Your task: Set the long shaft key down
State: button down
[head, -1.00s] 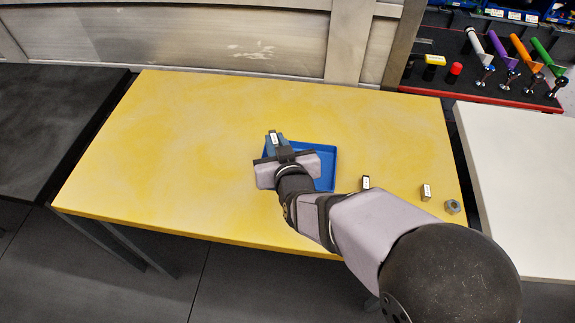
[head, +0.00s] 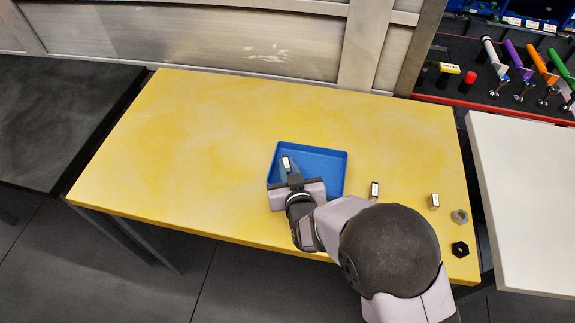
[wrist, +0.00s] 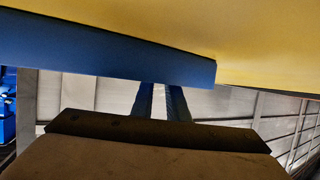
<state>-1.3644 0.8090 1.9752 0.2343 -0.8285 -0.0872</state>
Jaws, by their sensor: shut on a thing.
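The long shaft key (head: 286,163) shows in the head view as a small dark block with a white label on its top end. My gripper (head: 290,172) is shut on it at the left part of the blue tray (head: 322,158). In the wrist view, the tray's blue wall (wrist: 100,58) hides the ends of my gripper's fingers (wrist: 161,102), and I cannot see the key there. The lower part of the key is hidden in the head view, so I cannot tell whether it touches the tray floor.
Right of the tray on the yellow table (head: 210,140) stand two labelled blocks (head: 375,189) (head: 434,201), a grey nut (head: 460,216) and a black nut (head: 460,249). The table's left side is clear. A tool board (head: 500,80) is at the back right.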

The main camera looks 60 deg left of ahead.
jog(key=shift+f, duration=0.1)
jog(key=shift+f, duration=0.1)
jog(key=c, duration=2)
grip_release()
jog(key=shift+r, duration=0.2)
jog(key=b+v, duration=0.2)
jog(key=v, duration=1)
jog(key=shift+f, duration=0.1)
